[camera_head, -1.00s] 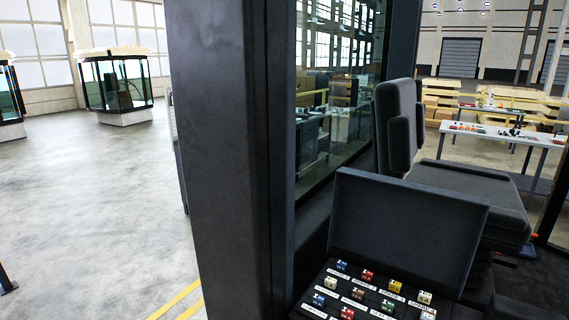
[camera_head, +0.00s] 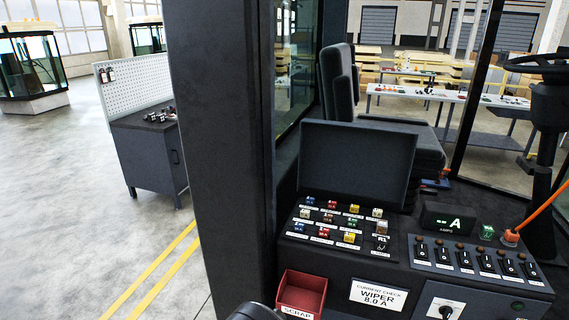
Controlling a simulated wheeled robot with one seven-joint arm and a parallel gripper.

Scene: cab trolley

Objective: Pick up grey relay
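An open fuse box (camera_head: 286,246) with a raised dark lid (camera_head: 357,160) sits on the cab console and holds rows of small coloured fuses. At the right end of its rows is a small greyish-brown block (camera_head: 382,228), which may be the grey relay; it is too small to tell for sure. A pale marked spot (camera_head: 381,243) lies just below it. My gripper's fingers are not in view. Only a dark rounded part, probably of my arm, shows at the bottom edge, left of the scrap bin.
A red scrap bin (camera_head: 303,291) and a "WIPER 8.0 A" card (camera_head: 379,295) are in front of the box. An ammeter (camera_head: 448,220), switch panel (camera_head: 478,263) and orange lever (camera_head: 535,213) stand to the right. A thick dark cab pillar (camera_head: 215,150) rises at left.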

